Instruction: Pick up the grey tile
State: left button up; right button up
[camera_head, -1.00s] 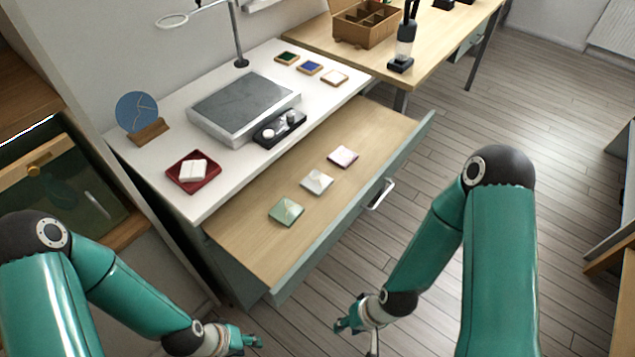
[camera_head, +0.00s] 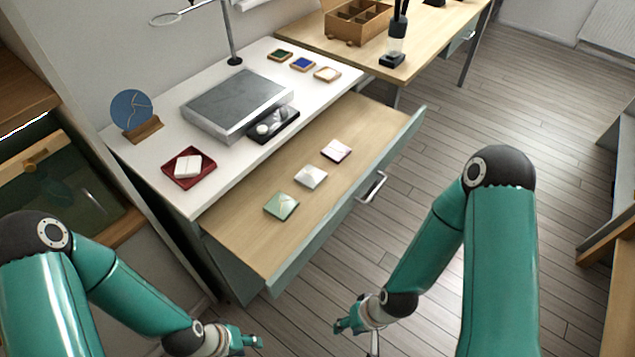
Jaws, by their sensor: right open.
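The grey tile (camera_head: 311,176) lies in the open drawer (camera_head: 245,232), between a green tile (camera_head: 281,206) and a pinkish-white tile (camera_head: 336,150). Its surface is pale grey-white with facet-like lines. My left gripper (camera_head: 254,342) is low in the picture, in front of the drawer and apart from the tiles; its finger gap is too small to judge. My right gripper (camera_head: 343,326) is open and empty, in front of the drawer's right part and well short of the grey tile.
The white worktop (camera_head: 225,172) holds a grey slab (camera_head: 235,102), a black tray (camera_head: 285,128), a red tray (camera_head: 178,180) with white blocks, and a blue disc (camera_head: 132,108) on a wooden stand. The drawer front has a metal handle (camera_head: 372,188). Floor is clear to the right.

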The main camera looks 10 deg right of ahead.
aim_at(310, 177)
jog(key=k, duration=1.55)
jog(key=z, duration=1.1)
jog(key=i, duration=1.8)
jog(key=u, duration=2.35)
